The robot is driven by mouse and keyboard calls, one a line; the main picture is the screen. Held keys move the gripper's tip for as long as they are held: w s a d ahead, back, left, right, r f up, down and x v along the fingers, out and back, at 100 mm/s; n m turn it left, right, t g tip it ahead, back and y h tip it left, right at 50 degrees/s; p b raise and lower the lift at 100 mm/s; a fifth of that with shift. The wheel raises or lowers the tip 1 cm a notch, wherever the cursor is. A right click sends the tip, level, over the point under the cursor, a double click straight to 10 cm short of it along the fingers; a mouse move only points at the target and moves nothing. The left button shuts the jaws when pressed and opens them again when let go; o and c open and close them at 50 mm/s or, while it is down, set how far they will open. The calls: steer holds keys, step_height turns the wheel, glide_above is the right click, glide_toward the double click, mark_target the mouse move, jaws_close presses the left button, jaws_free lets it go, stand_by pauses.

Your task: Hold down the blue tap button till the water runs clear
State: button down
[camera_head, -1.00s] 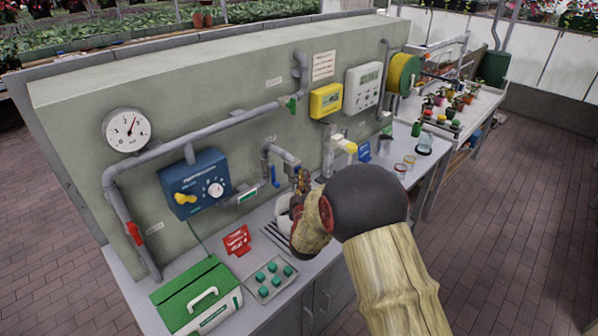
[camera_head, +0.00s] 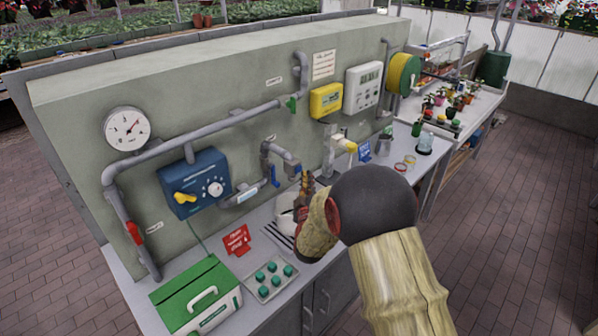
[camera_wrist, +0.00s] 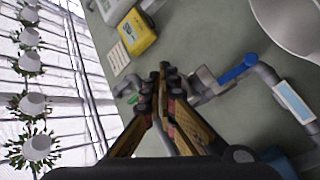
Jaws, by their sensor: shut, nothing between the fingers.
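The grey tap (camera_head: 280,156) comes out of the wall panel, with its spout over the sink area. A blue lever (camera_head: 274,176) hangs at the tap; a blue lever also shows in the wrist view (camera_wrist: 238,68). I cannot make out a separate blue button. My gripper (camera_head: 306,180) is shut and empty, just right of the spout; in the wrist view its fingertips (camera_wrist: 165,75) meet near the grey pipe. I cannot tell whether they touch it. A white vessel (camera_head: 286,218) stands below, partly hidden by my gripper. No water stream is discernible.
A blue control box (camera_head: 195,183) and a pressure gauge (camera_head: 127,129) are on the panel at left. A red sign (camera_head: 237,240), a green box (camera_head: 195,296) and a tray (camera_head: 270,279) stand on the counter.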

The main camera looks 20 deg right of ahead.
steer(key=shift+s, duration=0.1)
steer(key=s, duration=0.1)
steer(key=s+d, duration=0.1)
steer(key=s, duration=0.2)
steer(key=shift+s+d+b, duration=0.25)
steer(key=shift+d+b, duration=0.1)
stand_by(0.7)
